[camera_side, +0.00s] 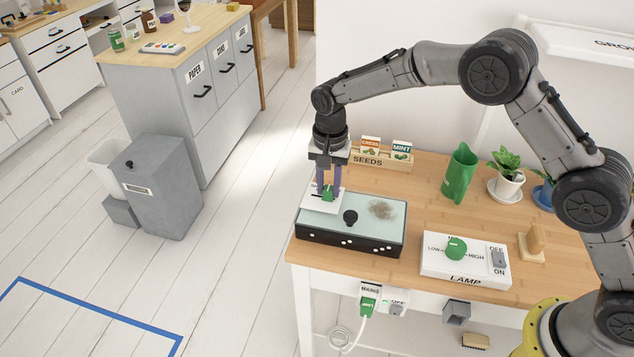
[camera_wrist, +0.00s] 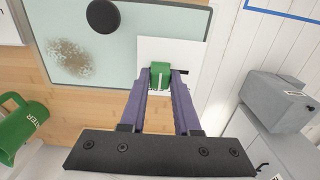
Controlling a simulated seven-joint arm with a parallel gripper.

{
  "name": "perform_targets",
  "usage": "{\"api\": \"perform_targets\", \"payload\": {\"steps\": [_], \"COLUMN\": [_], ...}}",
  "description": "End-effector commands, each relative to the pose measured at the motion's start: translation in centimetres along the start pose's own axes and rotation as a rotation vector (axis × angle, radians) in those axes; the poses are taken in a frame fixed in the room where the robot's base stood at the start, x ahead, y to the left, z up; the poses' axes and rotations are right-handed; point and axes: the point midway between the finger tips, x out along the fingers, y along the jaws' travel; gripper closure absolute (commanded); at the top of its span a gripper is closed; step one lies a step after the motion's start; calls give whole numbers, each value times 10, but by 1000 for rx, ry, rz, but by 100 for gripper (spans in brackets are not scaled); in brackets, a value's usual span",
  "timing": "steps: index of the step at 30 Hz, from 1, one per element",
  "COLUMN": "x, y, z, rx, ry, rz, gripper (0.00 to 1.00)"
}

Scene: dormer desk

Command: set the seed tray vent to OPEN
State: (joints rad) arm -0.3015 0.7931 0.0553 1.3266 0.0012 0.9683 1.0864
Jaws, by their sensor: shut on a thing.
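The seed tray (camera_side: 376,244) is a dark box with a pale, glassy lid, at the left end of the wooden desk. A white vent plate (camera_side: 311,203) sits at the lid's back left corner, and a green vent knob (camera_side: 328,193) stands on it. My gripper (camera_side: 328,190) points down there, its purple fingers shut on the green knob. In the wrist view the knob (camera_wrist: 160,75) shows between the two fingertips, with a white line on it. The plate (camera_wrist: 180,52) is partly covered by the fingers, and I cannot read any vent marking. A black lid knob (camera_side: 350,217) stands on the lid.
A lamp box (camera_side: 466,268) with a green dial and a switch is right of the tray. The seeds rack (camera_side: 382,163) stands behind it. A green watering can (camera_side: 460,174) and potted plants are at the back right. A brownish patch (camera_side: 382,209) lies on the lid.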

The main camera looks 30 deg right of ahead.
Motion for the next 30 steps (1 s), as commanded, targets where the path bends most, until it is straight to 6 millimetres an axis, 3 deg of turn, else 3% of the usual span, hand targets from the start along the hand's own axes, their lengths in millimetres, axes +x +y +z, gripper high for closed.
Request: {"api": "perform_targets", "payload": {"steps": [4,13,14,18,30], "x": [-2,-1,-1,-1,-6], "y": [11,14,14,14,12], "z": [-1,-1,-1,-1,0], "rx": [0,0,0,0,0], "ry": [4,2,2,2,2], "rz": [-4,4,4,3,-1], "gripper": [100,100,64,39,38]}}
